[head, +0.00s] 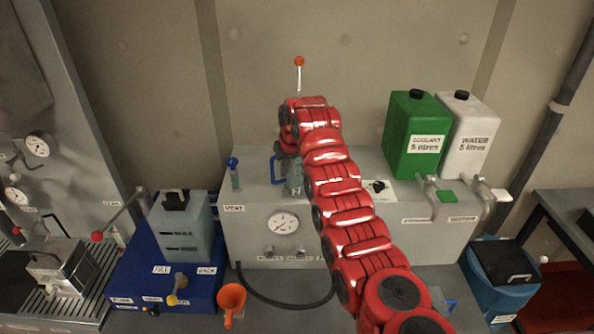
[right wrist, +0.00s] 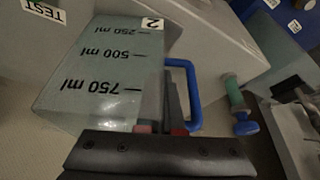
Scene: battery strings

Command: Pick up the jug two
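Jug two (right wrist: 105,65) is a clear grey jug with millilitre marks, a "2" label and a blue handle (right wrist: 196,95). In the head view its blue handle (head: 274,168) and part of its body (head: 294,182) show on top of the grey cabinet, partly covered by my red right arm. My right gripper (right wrist: 164,125) is right at the jug's handle side in the right wrist view. Dark finger parts show between the jug body and the handle. Whether they grip anything is not clear. In the head view this gripper is mostly hidden by the arm. My left gripper is out of view.
A green coolant can (head: 412,140) and a white water can (head: 468,140) stand at the back right of the cabinet. A blue-topped tube (head: 234,175) stands left of the jug. A blue unit (head: 140,270) with a translucent container and an orange funnel (head: 231,298) are at left.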

